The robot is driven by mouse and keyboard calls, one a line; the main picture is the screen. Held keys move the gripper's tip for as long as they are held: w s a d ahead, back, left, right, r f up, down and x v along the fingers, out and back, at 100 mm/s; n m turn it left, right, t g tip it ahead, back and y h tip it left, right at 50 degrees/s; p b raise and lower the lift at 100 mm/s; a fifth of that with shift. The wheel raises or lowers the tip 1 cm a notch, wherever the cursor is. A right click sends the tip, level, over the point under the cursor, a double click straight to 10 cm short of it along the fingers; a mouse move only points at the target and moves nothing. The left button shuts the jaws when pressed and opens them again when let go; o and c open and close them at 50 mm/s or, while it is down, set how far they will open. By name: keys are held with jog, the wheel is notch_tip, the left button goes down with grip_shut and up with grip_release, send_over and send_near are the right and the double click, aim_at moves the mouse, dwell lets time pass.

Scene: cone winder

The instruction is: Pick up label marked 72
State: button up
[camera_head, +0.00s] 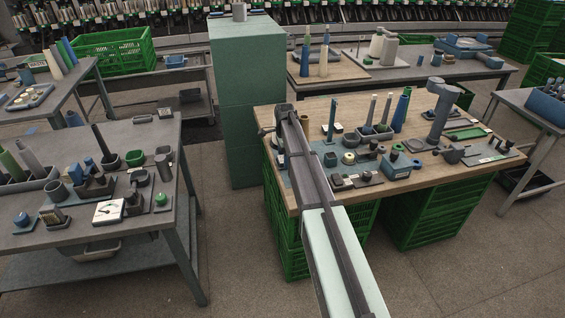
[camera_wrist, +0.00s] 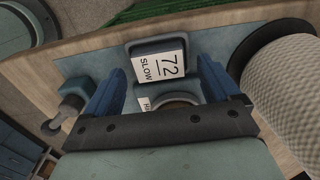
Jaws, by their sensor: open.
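The label marked 72 (camera_wrist: 160,65) is a white plate with "72" and "SLOW" on a dark blue-grey block. In the wrist view it stands near the top centre, ahead of my gripper (camera_wrist: 160,80). My gripper is open, with one blue finger on each side of the space in front of the label. I cannot tell whether the fingers touch it. A second white label (camera_wrist: 147,103) shows partly below it, its text mostly hidden. In the head view my arm covers the left end of the wooden table, and I cannot make out the 72 label there.
A pale textured cone (camera_wrist: 285,90) stands close on the right in the wrist view. A small blue-grey fitting (camera_wrist: 72,100) is at the left. The wooden table (camera_head: 300,101) carries several tubes, cups and blocks. A green cabinet (camera_head: 250,100) stands behind it.

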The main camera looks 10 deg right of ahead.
jog(key=shift+f, duration=0.15)
jog(key=c, duration=1.1)
jog(key=shift+c, duration=0.2)
